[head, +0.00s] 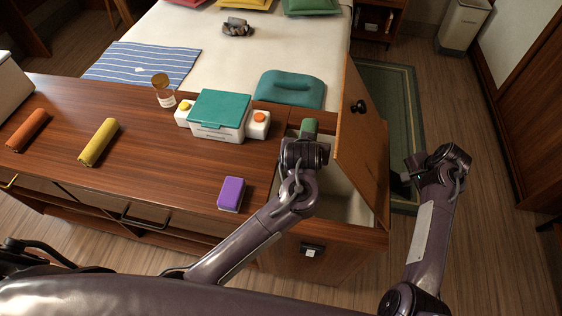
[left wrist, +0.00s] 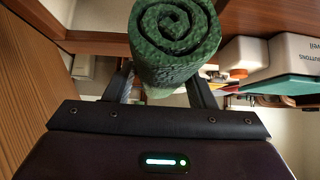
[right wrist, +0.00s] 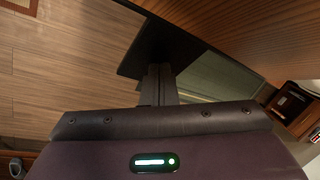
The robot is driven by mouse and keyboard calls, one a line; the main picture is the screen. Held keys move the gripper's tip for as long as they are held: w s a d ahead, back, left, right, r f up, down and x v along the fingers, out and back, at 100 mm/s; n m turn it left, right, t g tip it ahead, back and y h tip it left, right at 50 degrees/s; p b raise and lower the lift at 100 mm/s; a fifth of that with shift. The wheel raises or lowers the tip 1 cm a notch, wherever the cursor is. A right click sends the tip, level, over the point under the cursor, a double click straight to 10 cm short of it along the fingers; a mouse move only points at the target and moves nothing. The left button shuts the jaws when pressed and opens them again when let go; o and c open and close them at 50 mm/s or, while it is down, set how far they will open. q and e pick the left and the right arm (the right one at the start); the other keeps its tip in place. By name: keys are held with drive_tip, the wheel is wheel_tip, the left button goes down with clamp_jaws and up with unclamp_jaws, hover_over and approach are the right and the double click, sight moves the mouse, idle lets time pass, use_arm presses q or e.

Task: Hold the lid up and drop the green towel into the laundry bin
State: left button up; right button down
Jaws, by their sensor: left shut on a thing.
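The laundry bin (head: 348,203) is a pale-lined opening at the right end of the wooden counter. Its wooden lid (head: 358,140) stands raised, with a dark knob on its face. My left gripper (head: 307,140) is shut on the rolled green towel (head: 309,126), over the bin's far left part. The towel's spiral end shows between the fingers in the left wrist view (left wrist: 175,40). My right gripper (head: 408,177) is right of the lid, its fingers together and empty. In the right wrist view a wooden panel (right wrist: 240,35) is close by; contact is unclear.
A teal-lidded white box (head: 218,117), white bottles, a purple block (head: 231,194), a jar (head: 163,92) and yellow (head: 99,142) and orange (head: 26,130) rolls stand on the counter left of the bin. A bed (head: 260,55) lies behind.

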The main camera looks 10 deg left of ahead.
use_arm(q)
drive_tip(key=shift+w+d+r, duration=0.1)
drive_tip(key=shift+w+d, duration=0.25)
drive_tip(key=shift+d, duration=0.05)
wheel_tip(320, 180, down, 7)
drive_tip(key=shift+r, duration=0.15)
idle(0.4)
drive_tip(key=o, duration=1.1)
drive_tip(key=v, duration=1.2)
drive_tip(key=shift+a, duration=0.1)
